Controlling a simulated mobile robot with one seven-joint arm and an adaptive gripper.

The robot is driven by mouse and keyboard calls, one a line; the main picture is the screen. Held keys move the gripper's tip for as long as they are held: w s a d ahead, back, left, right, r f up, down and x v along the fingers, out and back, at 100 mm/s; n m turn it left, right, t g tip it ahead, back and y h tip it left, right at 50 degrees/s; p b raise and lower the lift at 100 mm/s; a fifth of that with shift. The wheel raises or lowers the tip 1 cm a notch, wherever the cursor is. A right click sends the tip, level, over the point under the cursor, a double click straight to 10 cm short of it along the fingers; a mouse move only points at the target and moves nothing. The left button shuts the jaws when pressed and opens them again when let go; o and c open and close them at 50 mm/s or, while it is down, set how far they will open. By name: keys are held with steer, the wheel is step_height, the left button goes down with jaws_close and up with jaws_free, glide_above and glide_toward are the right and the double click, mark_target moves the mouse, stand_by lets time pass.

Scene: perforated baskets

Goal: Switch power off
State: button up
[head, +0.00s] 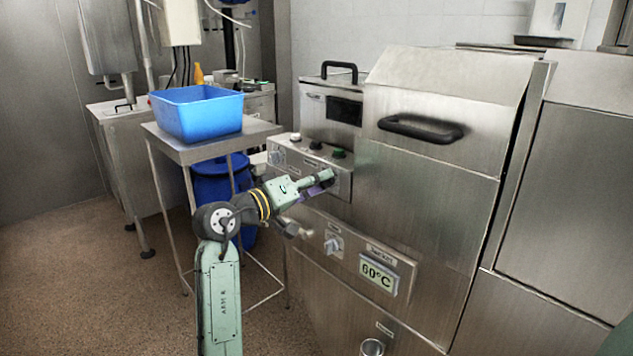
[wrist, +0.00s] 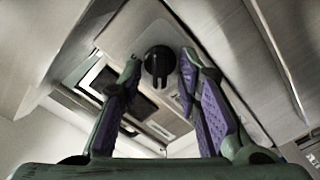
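My gripper (head: 323,179) is in front of the panel's right part. In the wrist view, a black round knob (wrist: 158,60) with a notched lower edge sits on a steel plate between the two purple-padded fingers of my gripper (wrist: 161,66). The fingers are open, with a gap on either side of the knob. In the head view my gripper hides this knob. I cannot read any power label.
Below is a second panel with a dial (head: 333,245) and a 60°C display (head: 379,277). A steel hood with a black handle (head: 420,129) stands to the right. A blue basket (head: 197,113) sits on a steel table (head: 262,129) at left. Floor at front left is clear.

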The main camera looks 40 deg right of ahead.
steer(key=s+a, duration=0.1)
steer(key=a, duration=1.1)
